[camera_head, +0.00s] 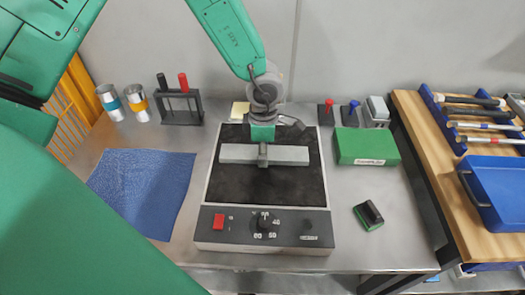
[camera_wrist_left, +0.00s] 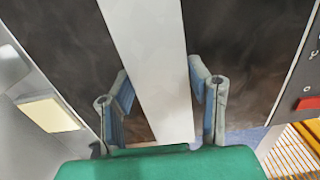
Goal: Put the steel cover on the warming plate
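The warming plate (camera_head: 225,199) is a wide dark slab with a pale rim and a front panel carrying a red switch and a dial. The steel cover (camera_head: 289,155) is a long light-grey bar lying crosswise over the middle of the plate; I cannot tell whether it touches the surface. My left gripper (camera_head: 263,150) comes down on the bar's middle from behind. My right gripper is not in view.
A blue cloth (camera_head: 143,190) lies left of the plate, with two cans (camera_head: 123,104) and a small rack (camera_head: 181,108) behind it. A green box (camera_head: 366,147) and a green-and-black block (camera_head: 369,215) are on the right. A wooden bench with a blue tray (camera_head: 498,190) stands beyond.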

